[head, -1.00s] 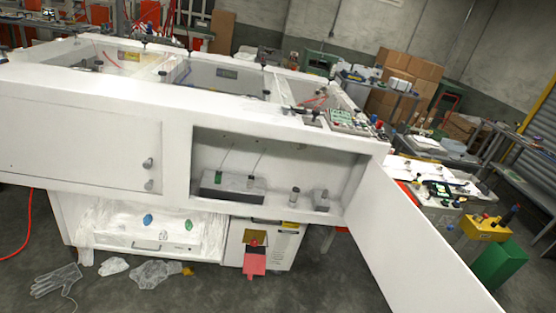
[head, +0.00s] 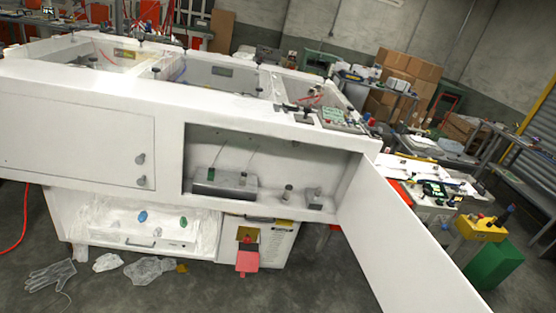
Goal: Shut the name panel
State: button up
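The likely name panel is a white hinged door (head: 402,245), standing wide open at the right end of the white machine (head: 250,118). It is hinged at the right edge of an open compartment (head: 275,160) and swings out toward the lower right, past the bottom edge of the view. No lettering shows on its visible face. A second white panel (head: 75,145) on the left of the machine is shut, with two round grey knobs at its right edge. My gripper does not show in this view.
The open compartment holds a grey box (head: 225,184) and small metal parts. A red flap (head: 247,260) sticks out below. Clear gloves (head: 50,277) lie on the floor at lower left. A yellow box (head: 482,228) and green bin (head: 494,265) stand right of the door.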

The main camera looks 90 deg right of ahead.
aim_at(405, 269)
jog(key=u, duration=0.05)
jog(key=k, duration=2.85)
jog(key=z, duration=1.55)
jog(key=i, duration=1)
jog(key=z, duration=0.15)
jog(key=k, duration=0.25)
